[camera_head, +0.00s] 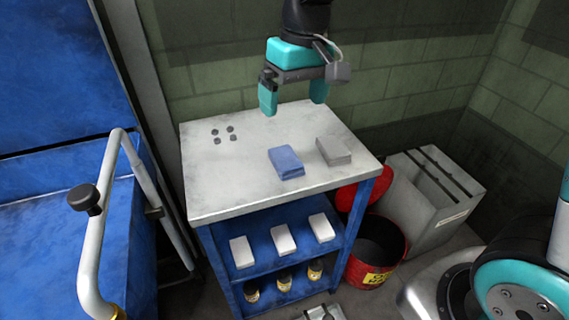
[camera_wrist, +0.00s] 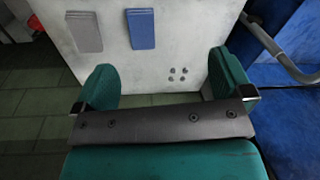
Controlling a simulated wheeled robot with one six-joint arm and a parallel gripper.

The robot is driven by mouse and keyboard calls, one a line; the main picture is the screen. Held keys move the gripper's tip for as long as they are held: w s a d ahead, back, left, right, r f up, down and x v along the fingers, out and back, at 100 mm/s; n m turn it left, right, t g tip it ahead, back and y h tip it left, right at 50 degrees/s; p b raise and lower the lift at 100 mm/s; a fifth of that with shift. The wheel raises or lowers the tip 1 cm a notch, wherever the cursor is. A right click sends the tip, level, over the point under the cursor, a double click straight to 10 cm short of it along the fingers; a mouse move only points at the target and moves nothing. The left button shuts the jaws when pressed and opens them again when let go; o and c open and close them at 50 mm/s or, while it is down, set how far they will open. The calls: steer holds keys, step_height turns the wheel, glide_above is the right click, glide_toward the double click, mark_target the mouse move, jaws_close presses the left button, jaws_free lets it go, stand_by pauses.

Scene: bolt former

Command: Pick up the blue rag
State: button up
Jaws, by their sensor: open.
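The blue rag (camera_head: 286,162) is a folded stack lying flat on the pale top of the workbench (camera_head: 215,190). It also shows in the wrist view (camera_wrist: 141,28), near the top of the picture. A grey rag (camera_head: 333,151) lies to its right in the head view, with a small gap between them; in the wrist view the grey rag (camera_wrist: 85,31) is left of the blue one. My gripper (camera_head: 294,98) is open and empty, above the back part of the bench. Its two teal fingers (camera_wrist: 162,82) are wide apart, and neither touches a rag.
Several small dark round pieces (camera_head: 223,134) sit on the bench top at the left. Below are shelves with white blocks (camera_head: 283,239) and jars. A red bin (camera_head: 377,250) and a grey box (camera_head: 432,196) stand right. A white handrail (camera_head: 100,230) and blue machine are left.

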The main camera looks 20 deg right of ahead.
steer(key=w+d+f+m+h, duration=0.15)
steer(key=w+f, duration=0.25)
steer(key=w, duration=0.5)
glide_above(286, 156)
steer(key=shift+m, duration=0.45)
step_height(286, 156, down, 11)
steer(key=shift+w+f, duration=0.1)
steer(key=shift+f, duration=0.05)
step_height(286, 156, down, 6)
steer(key=shift+r, duration=0.1)
steer(key=c, duration=1)
